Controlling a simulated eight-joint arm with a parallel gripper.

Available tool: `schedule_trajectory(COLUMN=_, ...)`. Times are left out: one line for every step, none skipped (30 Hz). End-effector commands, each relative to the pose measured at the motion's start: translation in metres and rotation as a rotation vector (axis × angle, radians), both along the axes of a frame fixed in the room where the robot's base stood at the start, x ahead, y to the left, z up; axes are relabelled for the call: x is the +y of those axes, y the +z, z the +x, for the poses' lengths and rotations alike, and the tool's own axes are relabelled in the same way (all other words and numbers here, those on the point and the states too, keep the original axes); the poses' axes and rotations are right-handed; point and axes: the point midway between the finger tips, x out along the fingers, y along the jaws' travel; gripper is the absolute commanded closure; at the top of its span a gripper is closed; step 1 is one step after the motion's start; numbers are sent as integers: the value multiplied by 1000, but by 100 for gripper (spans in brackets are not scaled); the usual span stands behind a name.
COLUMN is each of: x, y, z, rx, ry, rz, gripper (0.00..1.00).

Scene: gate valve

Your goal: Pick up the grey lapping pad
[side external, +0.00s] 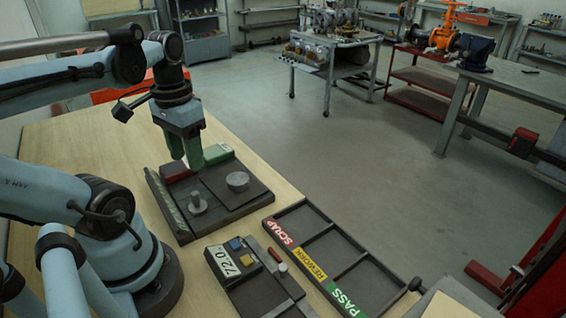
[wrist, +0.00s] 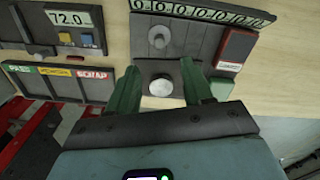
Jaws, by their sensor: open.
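A flat grey round disc (side external: 237,181) lies on the dark tray (side external: 240,204). A grey piece with an upright knob (side external: 196,202) stands on the tray's left part. Neither carries a readable label, so I cannot tell for certain which is the lapping pad. My gripper (side external: 193,167) is open and empty above the tray's back part, beside a red block (side external: 174,171) and a green block (side external: 217,154). In the wrist view the disc (wrist: 161,87) shows between my green fingers (wrist: 158,88), apart from them. The knobbed piece (wrist: 159,37) shows beyond it.
Bare wooden table (side external: 90,140) lies left of the dark tray.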

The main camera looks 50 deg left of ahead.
Motion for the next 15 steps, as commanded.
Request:
schedule_trajectory(x=0, y=-7, z=0, rx=-1, ry=-1, rz=0, gripper=49)
schedule_trajectory(x=0, y=-11, z=0, rx=-1, ry=-1, rz=0, gripper=49)
schedule_trajectory(x=0, y=-16, z=0, rx=-2, ry=-1, rz=2, gripper=49)
schedule_trajectory(x=0, y=-20, z=0, rx=-2, ry=-1, rz=2, gripper=49)
schedule_trajectory(x=0, y=-23, z=1, rx=-2, ry=-1, rz=2, gripper=49)
schedule_trajectory(x=0, y=-28, z=1, rx=-2, ry=-1, rz=2, gripper=49)
schedule_trajectory(x=0, y=-32, z=1, rx=-2, ry=-1, rz=2, gripper=49)
schedule_trajectory(x=0, y=-36, z=0, rx=-3, ry=-1, rz=2, gripper=49)
schedule_trajectory(x=0, y=-40, z=1, rx=-3, ry=-1, rz=2, gripper=49)
schedule_trajectory(x=0, y=-43, z=1, rx=-3, ry=-1, rz=2, gripper=49)
schedule_trajectory(x=0, y=-46, z=1, rx=-3, ry=-1, rz=2, gripper=49)
schedule_trajectory(x=0, y=-49, z=1, rx=-3, ry=-1, rz=2, gripper=49)
schedule_trajectory(x=0, y=-51, z=1, rx=-3, ry=-1, rz=2, gripper=49)
schedule_trajectory(x=0, y=-53, z=1, rx=-3, ry=-1, rz=2, gripper=49)
schedule_trajectory(x=0, y=-55, z=1, rx=-3, ry=-1, rz=2, gripper=49)
